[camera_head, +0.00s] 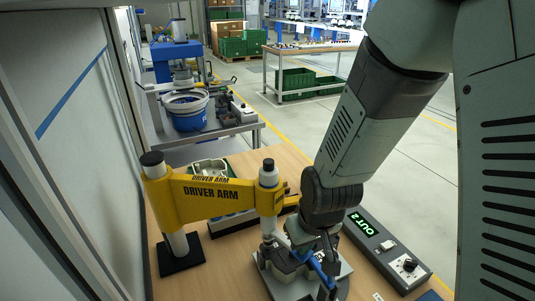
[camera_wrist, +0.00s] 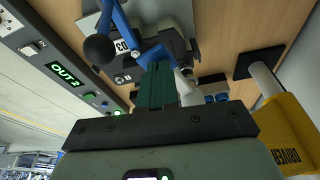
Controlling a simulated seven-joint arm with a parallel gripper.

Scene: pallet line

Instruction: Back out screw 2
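The yellow driver arm (camera_head: 215,196) reaches from its post on the left to a grey driver spindle (camera_head: 268,228) above the grey fixture (camera_head: 285,285). My gripper (camera_wrist: 157,72) points down over the fixture beside the spindle. Its green fingers lie together, and I see nothing between them. A blue lever (camera_wrist: 123,28) with a black ball knob (camera_wrist: 98,50) stands beside the fingertips; whether they touch is unclear. The control box (camera_head: 385,250) shows "OUT 2" in green, also in the wrist view (camera_wrist: 66,74). No screw can be made out; the fixture is partly hidden by my arm.
The wooden bench (camera_head: 225,250) is bare in front of the driver post's black base (camera_head: 181,258). A side table with a blue bucket (camera_head: 186,112) stands beyond. A wall is close on the left.

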